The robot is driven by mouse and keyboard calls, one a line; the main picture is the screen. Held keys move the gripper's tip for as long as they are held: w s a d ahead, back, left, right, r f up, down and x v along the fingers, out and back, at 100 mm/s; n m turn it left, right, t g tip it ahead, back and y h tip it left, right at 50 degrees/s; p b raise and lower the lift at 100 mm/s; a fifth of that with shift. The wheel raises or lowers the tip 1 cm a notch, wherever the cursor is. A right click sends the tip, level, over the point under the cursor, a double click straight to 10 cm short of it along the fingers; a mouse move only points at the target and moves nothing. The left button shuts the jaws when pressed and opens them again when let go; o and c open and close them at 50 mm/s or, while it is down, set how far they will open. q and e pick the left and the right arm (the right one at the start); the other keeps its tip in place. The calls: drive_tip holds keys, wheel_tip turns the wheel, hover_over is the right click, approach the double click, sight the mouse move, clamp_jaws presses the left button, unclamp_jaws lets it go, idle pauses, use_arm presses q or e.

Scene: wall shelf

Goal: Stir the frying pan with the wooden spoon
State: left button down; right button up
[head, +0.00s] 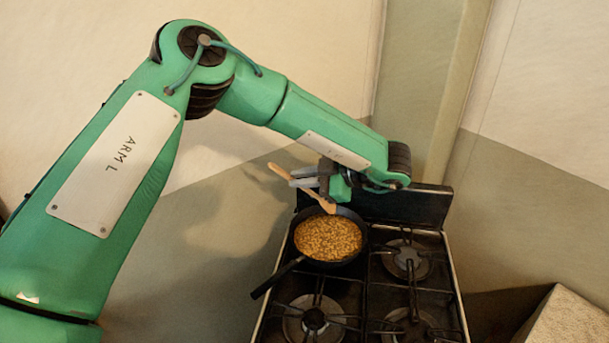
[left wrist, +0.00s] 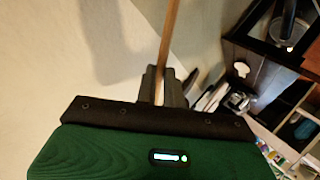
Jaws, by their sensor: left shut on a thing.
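A black frying pan (head: 296,240) filled with brown, grainy food (head: 328,238) sits on the stove's back left burner, its handle pointing to the lower left. My left gripper (head: 307,178) is above the back edge of the pan, shut on the wooden spoon (head: 281,173). The spoon slants, with one end up to the left and the other down to the right near the pan's far rim. I cannot tell whether its lower end touches the food. In the left wrist view the spoon's shaft (left wrist: 169,45) runs up from between the fingers (left wrist: 162,86). My right gripper is not in view.
The black stove (head: 366,290) has bare burners at the front left (head: 313,318), back right (head: 407,262) and front right. Its raised back panel (head: 415,204) stands close behind the pan. A pale block (head: 568,322) is at the lower right. Wall surfaces lie behind.

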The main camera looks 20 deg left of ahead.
use_arm(q)
wheel_tip(320, 180, down, 9)
drive_tip(key=b, duration=0.5)
drive_tip(key=shift+w+d+b, duration=0.15)
drive_tip(key=shift+b, duration=0.2)
idle(0.4)
drive_tip(key=shift+w+r, duration=0.1)
